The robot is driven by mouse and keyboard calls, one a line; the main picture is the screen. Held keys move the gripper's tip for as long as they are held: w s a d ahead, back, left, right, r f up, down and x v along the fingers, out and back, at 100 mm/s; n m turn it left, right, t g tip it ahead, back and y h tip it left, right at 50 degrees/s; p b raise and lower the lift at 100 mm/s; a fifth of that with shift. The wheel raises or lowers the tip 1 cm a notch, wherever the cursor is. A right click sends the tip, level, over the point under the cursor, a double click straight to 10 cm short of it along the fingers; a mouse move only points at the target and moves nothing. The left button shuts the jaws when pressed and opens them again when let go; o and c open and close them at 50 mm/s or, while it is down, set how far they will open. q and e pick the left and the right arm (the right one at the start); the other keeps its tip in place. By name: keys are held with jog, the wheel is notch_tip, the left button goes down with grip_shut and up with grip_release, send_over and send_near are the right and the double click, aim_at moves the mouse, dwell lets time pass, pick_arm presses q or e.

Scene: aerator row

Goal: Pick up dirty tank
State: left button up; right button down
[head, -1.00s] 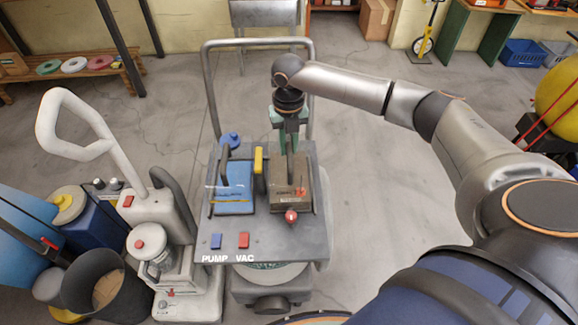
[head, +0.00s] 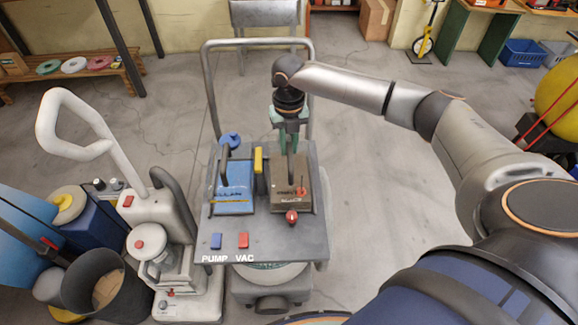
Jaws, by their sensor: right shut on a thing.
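The dirty tank (head: 296,193), a brown box with a dark handle and a red knob at its front, sits on the right side of the machine's grey top plate (head: 275,238). My right gripper (head: 291,150) points down from above, shut on the tank's handle. Its fingertips are partly hidden by the handle and the wrist. The blue clean tank (head: 233,187) stands just left of it, with a yellow part (head: 259,161) between the two. My left gripper is not in view.
A pale upright floor machine (head: 165,235) and a dark bin (head: 97,281) stand at the left. A metal push bar (head: 210,95) rises behind the top plate. A chair (head: 265,14) stands at the back. The floor right of the machine is clear.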

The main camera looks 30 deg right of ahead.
jog(key=shift+w+r, duration=0.15)
jog(key=shift+w, duration=0.05)
jog(key=shift+r, duration=0.1)
